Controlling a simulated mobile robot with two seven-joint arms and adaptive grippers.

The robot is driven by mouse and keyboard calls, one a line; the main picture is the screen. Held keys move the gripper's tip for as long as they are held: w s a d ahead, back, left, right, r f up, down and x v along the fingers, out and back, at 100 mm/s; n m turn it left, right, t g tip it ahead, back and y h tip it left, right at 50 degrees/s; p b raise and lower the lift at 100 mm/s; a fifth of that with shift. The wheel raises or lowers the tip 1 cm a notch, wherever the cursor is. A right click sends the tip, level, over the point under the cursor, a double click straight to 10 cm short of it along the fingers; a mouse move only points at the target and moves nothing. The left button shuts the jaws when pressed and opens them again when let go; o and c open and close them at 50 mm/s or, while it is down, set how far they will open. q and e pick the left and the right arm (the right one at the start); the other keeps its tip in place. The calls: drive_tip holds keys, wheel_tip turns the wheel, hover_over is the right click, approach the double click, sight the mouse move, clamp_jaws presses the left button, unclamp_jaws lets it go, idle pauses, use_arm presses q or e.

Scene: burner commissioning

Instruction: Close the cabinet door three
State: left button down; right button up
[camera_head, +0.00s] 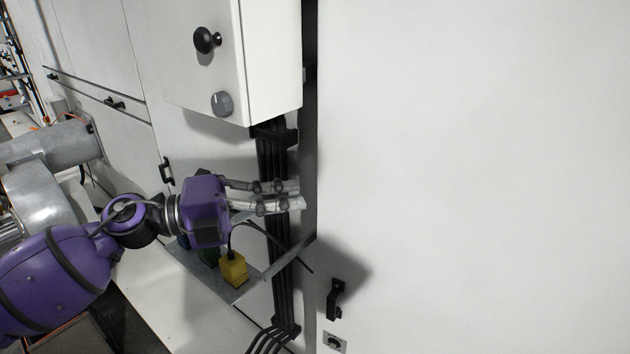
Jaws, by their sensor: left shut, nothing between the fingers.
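A large white cabinet door (480,170) fills the right half of the head view. It has a black handle (334,299) and a small lock (334,343) near its lower left. A dark gap runs along its left edge. My left gripper (300,194) is shut and empty, with its fingertips close to that edge, above the handle. I cannot tell whether the fingertips touch the door. My right gripper is not in view. No number shows on the door.
A white control box (225,55) with a black knob hangs above my left gripper. Black cables (283,290) run down from it. A yellow block (233,270) sits below the gripper on a grey metal bracket. White cabinet fronts with black handles (166,170) stand at the left.

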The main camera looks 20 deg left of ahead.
use_arm(q)
drive_tip(key=w+d, duration=0.3)
drive_tip(key=w, duration=0.2)
drive_tip(key=shift+w+d+p, duration=0.3)
drive_tip(key=shift+p, duration=0.05)
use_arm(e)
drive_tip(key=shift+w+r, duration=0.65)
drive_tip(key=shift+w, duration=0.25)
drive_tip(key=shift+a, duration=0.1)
